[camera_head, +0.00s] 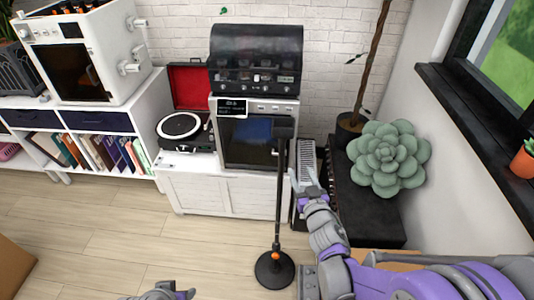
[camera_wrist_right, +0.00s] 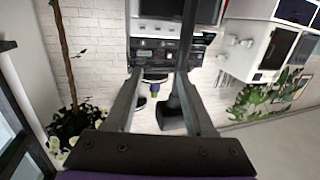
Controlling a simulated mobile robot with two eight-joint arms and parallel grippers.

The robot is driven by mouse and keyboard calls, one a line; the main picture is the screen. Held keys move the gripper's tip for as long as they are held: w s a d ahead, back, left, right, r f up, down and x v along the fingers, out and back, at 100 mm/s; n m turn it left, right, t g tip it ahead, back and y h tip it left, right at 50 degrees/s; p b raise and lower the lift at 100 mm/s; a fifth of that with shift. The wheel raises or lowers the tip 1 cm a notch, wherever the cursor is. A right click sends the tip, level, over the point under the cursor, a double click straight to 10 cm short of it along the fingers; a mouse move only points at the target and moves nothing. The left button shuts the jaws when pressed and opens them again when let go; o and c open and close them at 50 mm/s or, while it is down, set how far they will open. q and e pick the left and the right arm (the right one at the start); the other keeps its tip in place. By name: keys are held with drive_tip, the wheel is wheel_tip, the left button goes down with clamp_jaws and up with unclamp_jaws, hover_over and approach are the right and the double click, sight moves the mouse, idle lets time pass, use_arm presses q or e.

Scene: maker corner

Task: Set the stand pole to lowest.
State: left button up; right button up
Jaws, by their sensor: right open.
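The stand is a thin black pole (camera_head: 279,200) standing upright on a round black base (camera_head: 275,274), with a dark head (camera_head: 284,127) on top. An orange piece sits low on the pole, just above the base. My right gripper (camera_head: 307,178) is open and empty, just right of the pole's upper half and apart from it in the head view. In the upside-down right wrist view, the pole (camera_wrist_right: 189,40) and the dark head (camera_wrist_right: 170,116) show near the right finger; their exact depth is unclear. My left gripper (camera_head: 178,294) is partly cut off at the bottom edge.
A white cabinet (camera_head: 200,190) behind the stand carries a record player (camera_head: 183,127) and an oven-like machine (camera_head: 235,150). A black bench (camera_head: 370,215) with a large succulent (camera_head: 388,158) stands right. The wooden floor (camera_head: 120,235) left of the stand is clear.

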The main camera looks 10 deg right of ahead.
drive_tip(key=w+a+f+n+y+p, duration=0.1)
drive_tip(key=w+a, duration=0.4)
drive_tip(key=w, duration=0.6)
drive_tip(key=shift+w+a+y+p, duration=0.2)
drive_tip(key=shift+w+y+p, duration=0.1)
drive_tip(key=shift+y+p, duration=0.3)
clamp_jaws()
idle(0.8)
